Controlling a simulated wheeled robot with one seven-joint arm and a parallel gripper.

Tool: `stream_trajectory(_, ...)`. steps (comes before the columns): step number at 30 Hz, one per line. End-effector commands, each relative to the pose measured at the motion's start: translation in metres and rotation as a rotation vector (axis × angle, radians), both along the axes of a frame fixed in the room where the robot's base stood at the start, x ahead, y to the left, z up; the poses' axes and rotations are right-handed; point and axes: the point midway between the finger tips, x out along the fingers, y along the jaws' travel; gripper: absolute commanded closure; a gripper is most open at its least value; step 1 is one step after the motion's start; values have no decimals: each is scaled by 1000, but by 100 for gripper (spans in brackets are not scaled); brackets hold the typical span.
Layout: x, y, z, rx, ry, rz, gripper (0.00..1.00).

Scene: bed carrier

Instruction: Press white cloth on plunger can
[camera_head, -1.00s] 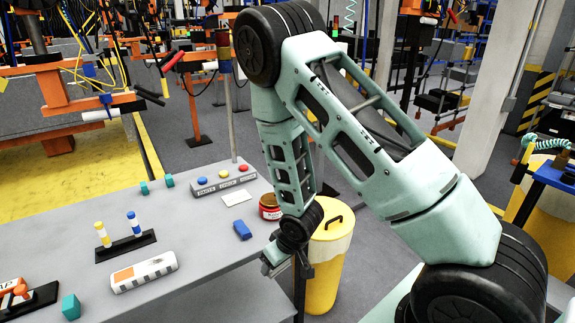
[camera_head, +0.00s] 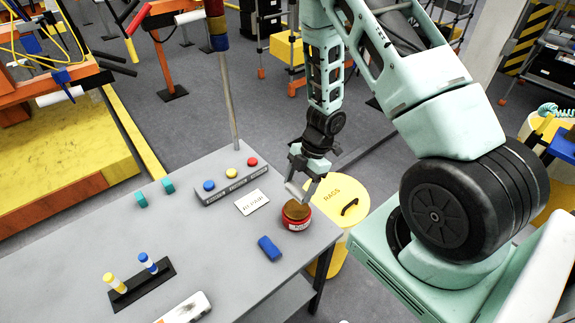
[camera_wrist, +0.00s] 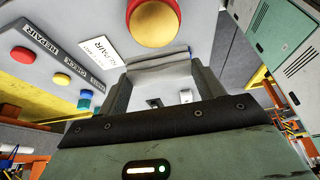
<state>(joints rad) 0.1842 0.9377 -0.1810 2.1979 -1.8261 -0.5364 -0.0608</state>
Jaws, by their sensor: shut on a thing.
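The plunger can (camera_head: 296,222) is red with a white label and a rounded brown-gold top. It stands upright near the right corner of the grey table. In the wrist view its red rim and round golden top (camera_wrist: 154,24) show at the top centre. My gripper (camera_head: 306,188) is just above and beside the can's top. In the wrist view my gripper (camera_wrist: 158,78) is shut on a folded pale cloth (camera_wrist: 158,67), which lies across the fingertips close to the golden top. Whether the cloth touches the top I cannot tell.
A blue block (camera_head: 269,248) lies on the table (camera_head: 215,262) near the can. A white sign card (camera_head: 252,203) and a button box (camera_head: 230,183) stand behind it. A yellow bin (camera_head: 345,190) is beyond the table's right edge. The table's middle is clear.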

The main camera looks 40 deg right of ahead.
Motion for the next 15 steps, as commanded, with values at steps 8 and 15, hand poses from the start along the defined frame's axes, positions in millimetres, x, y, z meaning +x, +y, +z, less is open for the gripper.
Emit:
stream_trajectory(8,-1,-1,-12,0,-1,17,51)
stream_trajectory(15,-1,-1,-35,0,-1,16,51)
